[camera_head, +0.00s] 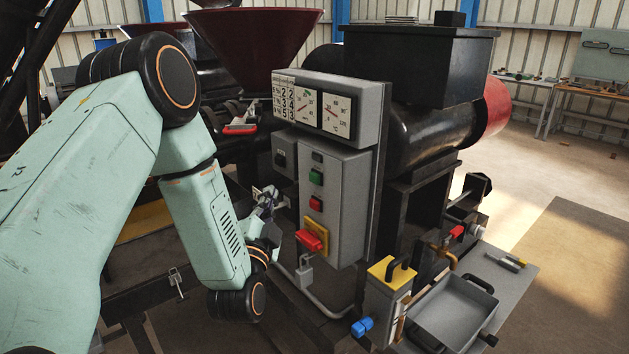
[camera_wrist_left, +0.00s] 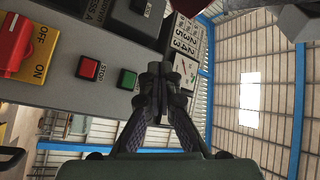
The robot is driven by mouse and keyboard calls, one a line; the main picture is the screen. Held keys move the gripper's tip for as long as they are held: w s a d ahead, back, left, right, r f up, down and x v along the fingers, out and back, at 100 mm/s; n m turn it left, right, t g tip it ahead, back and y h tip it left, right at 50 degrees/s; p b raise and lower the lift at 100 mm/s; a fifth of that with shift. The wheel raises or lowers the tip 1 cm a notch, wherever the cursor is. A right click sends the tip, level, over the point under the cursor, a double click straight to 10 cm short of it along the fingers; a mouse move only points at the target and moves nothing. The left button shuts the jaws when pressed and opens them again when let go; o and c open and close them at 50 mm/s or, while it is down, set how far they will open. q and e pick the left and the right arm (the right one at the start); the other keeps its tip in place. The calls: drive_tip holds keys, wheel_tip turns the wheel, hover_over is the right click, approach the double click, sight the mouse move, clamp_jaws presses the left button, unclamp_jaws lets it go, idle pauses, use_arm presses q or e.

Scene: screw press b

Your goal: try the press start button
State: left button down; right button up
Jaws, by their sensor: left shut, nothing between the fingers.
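The grey control box (camera_head: 346,215) stands on the press. It carries a green button (camera_head: 316,177) above a red button (camera_head: 316,203), and a red rotary switch (camera_head: 309,240) on a yellow plate at the bottom. In the left wrist view the green button (camera_wrist_left: 127,79) sits beside the red button (camera_wrist_left: 88,67), labelled STOP. My left gripper (camera_head: 268,196) is left of the box in the head view, shut and empty. In the wrist view its fingertips (camera_wrist_left: 155,72) lie just right of the green button; whether they touch the panel I cannot tell. My right gripper is not in view.
A gauge panel (camera_head: 328,108) juts out above the box. A padlock (camera_head: 304,272) hangs below the switch. A dark red hopper (camera_head: 254,48) stands behind. A yellow-topped container (camera_head: 388,290) and a grey tray (camera_head: 454,309) are at lower right. Open floor lies further right.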

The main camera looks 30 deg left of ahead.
sight(313, 178)
use_arm(q)
drive_tip(key=w+d+b, duration=0.2)
drive_tip(key=w+b, duration=0.1)
drive_tip(key=w, duration=0.4)
drive_tip(key=shift+w+d, duration=0.15)
drive_tip(key=shift+d, duration=0.2)
drive_tip(key=shift+f, duration=0.1)
drive_tip(key=shift+d, duration=0.2)
drive_tip(key=shift+a, duration=0.2)
drive_tip(key=shift+d, duration=0.15)
idle(0.6)
drive_tip(key=shift+w+d, duration=0.15)
drive_tip(key=shift+w, duration=0.3)
